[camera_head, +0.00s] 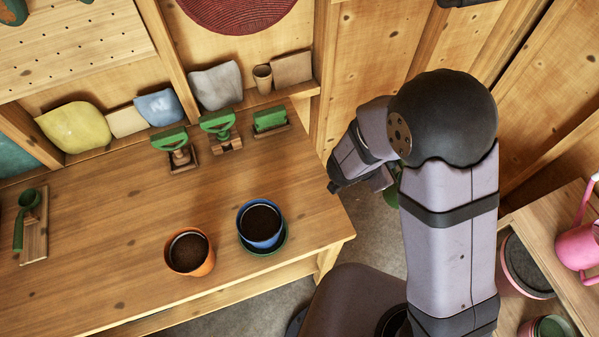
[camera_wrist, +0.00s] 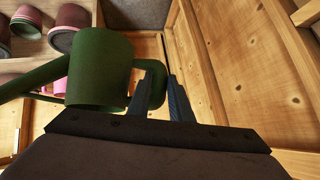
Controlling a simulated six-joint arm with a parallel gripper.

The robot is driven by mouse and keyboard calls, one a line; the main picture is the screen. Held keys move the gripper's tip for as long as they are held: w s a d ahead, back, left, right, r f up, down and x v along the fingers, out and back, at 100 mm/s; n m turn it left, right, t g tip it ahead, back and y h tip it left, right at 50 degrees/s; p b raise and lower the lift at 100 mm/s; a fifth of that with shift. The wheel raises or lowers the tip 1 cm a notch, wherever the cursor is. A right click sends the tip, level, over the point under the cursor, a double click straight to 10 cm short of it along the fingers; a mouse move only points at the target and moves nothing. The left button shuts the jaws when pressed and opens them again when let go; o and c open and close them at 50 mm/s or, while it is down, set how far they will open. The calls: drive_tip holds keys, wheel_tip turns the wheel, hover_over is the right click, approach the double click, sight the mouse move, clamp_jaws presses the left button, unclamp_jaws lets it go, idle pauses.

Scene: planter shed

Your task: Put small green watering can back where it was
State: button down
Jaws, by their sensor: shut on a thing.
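The small green watering can (camera_wrist: 98,70) fills the left of the wrist view, with its spout reaching to the left edge. My gripper (camera_wrist: 163,72) is shut on its handle at the can's right side. The can is held up in the air, off any surface. In the head view only a bit of the green can (camera_head: 391,196) shows beside my arm, over the floor to the right of the bench. My fingertips are hidden there.
The wooden bench (camera_head: 110,240) carries an orange pot (camera_head: 190,252), a blue pot (camera_head: 261,224) on a green saucer, and several green-handled tools at the back. A shelf (camera_head: 545,212) at the right holds a pink watering can (camera_head: 577,246) and pots. Wooden walls stand close behind.

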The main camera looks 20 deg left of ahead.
drive_tip(key=s+a+r+n+y+b, duration=0.15)
drive_tip(key=a+n+y, duration=0.3)
drive_tip(key=a, duration=0.65)
drive_tip(key=s+a+n+y+b, duration=0.1)
drive_tip(key=s+a+n+y, duration=0.2)
drive_tip(key=a+n, duration=0.55)
drive_tip(key=s+a+r+n+g+y+b, duration=0.1)
drive_tip(key=s+a+n+g+y, duration=0.3)
drive_tip(key=s+a, duration=1)
drive_tip(key=shift+a+r+n+g+b, duration=0.4)
drive_tip(key=shift+a+r+n, duration=0.15)
drive_tip(key=shift+n, duration=0.95)
drive_tip(key=shift+f+y, duration=0.2)
drive_tip(key=shift+y, duration=0.05)
drive_tip(key=shift+f+p, duration=0.7)
drive_tip(key=shift+f, duration=4.2)
drive_tip(key=shift+f, duration=0.15)
drive_tip(key=c, duration=1.6)
unclamp_jaws()
drive_tip(key=shift+d, duration=0.1)
